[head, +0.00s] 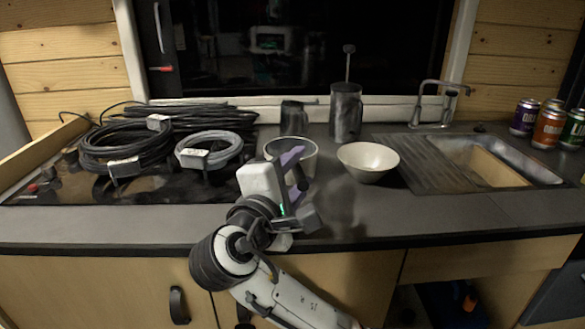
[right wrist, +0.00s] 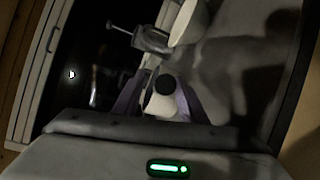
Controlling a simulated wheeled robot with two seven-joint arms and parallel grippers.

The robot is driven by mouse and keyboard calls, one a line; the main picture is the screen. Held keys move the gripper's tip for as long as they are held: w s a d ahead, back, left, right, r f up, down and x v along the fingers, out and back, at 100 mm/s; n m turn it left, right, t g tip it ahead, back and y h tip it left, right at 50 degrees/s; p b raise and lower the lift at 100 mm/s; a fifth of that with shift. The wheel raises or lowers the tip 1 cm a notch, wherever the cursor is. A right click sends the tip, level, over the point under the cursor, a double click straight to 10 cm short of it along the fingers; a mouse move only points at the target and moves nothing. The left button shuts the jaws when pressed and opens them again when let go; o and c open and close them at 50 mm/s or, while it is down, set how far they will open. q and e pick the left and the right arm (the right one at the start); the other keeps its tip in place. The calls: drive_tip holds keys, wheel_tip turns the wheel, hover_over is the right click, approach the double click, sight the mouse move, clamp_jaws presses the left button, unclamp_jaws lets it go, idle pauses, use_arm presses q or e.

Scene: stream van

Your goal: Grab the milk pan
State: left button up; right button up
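The milk pan appears to be the light metal pan (head: 305,148) on the counter, left of the white bowl. In the head view my right gripper (head: 297,178) is in front of it and hides much of it. In the right wrist view my right gripper (right wrist: 160,98) has its purple-grey fingers spread apart. A pale piece with a round black end (right wrist: 165,85) lies between them, perhaps the pan's handle; I cannot tell whether either finger touches it. The gripper looks open. My left gripper is not in view.
A white bowl (head: 368,162) stands right of the pan. A dark jug (head: 294,118) and a tall metal pot (head: 346,112) with a utensil stand behind. Cable coils (head: 125,145) crowd the left. A sink (head: 490,162) and several cans (head: 549,128) are at right. The counter front is clear.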

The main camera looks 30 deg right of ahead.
clamp_jaws()
drive_tip(key=shift+r, duration=0.1)
idle(0.4)
